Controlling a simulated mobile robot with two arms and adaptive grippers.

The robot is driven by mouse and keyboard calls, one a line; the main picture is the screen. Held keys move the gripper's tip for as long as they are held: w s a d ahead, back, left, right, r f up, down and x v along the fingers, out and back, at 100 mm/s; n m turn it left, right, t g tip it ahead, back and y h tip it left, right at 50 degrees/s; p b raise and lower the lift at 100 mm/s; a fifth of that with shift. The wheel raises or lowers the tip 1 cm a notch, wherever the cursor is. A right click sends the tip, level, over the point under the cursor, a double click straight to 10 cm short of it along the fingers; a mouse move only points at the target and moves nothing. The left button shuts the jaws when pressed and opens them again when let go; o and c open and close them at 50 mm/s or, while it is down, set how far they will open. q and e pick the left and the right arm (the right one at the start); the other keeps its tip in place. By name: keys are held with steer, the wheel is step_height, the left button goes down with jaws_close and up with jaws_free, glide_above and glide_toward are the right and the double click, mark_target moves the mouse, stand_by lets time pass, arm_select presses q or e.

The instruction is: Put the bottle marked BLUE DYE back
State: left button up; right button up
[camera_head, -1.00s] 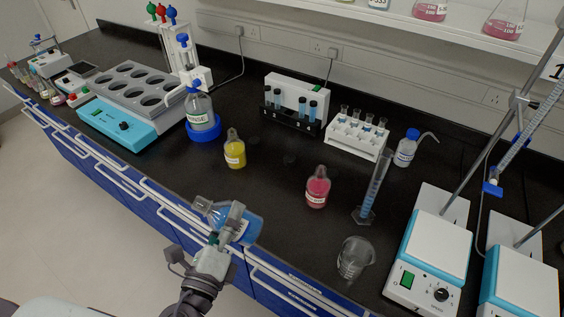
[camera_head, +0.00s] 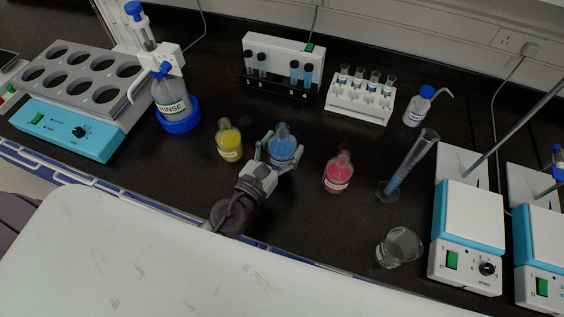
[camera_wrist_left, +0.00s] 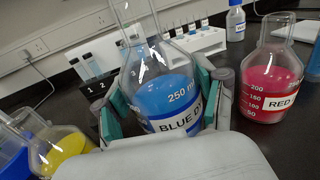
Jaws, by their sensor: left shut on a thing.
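The bottle marked BLUE DYE (camera_head: 283,150) holds blue liquid and stands upright between the yellow and the red bottles. My left gripper (camera_head: 272,147) is shut on it, with a finger on each side. In the left wrist view the BLUE DYE bottle (camera_wrist_left: 165,88) fills the middle, its label partly hidden at the lower edge by my gripper (camera_wrist_left: 168,115). I cannot tell for certain whether its base touches the bench. My right gripper is not in view.
The yellow bottle (camera_head: 229,141) is close on the left and the red bottle (camera_head: 338,170) on the right. A measuring cylinder (camera_head: 410,165) and a beaker (camera_head: 398,246) stand further right. Racks of tubes (camera_head: 358,103) are behind.

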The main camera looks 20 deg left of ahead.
mark_target(281, 159)
arm_select(q)
steer(key=shift+f, duration=0.65)
steer(key=shift+w+a+f+b, duration=0.1)
steer(key=shift+a+f+b, duration=0.05)
steer(key=shift+f+b, duration=0.2)
step_height(281, 159, down, 2)
steer(key=shift+a+f+b, duration=0.1)
steer(key=shift+f+b, duration=0.1)
steer(key=shift+b, duration=0.8)
steer(key=shift+f, duration=0.35)
steer(key=shift+f+b, duration=0.2)
steer(key=shift+b, duration=0.2)
steer(key=o, duration=1.6)
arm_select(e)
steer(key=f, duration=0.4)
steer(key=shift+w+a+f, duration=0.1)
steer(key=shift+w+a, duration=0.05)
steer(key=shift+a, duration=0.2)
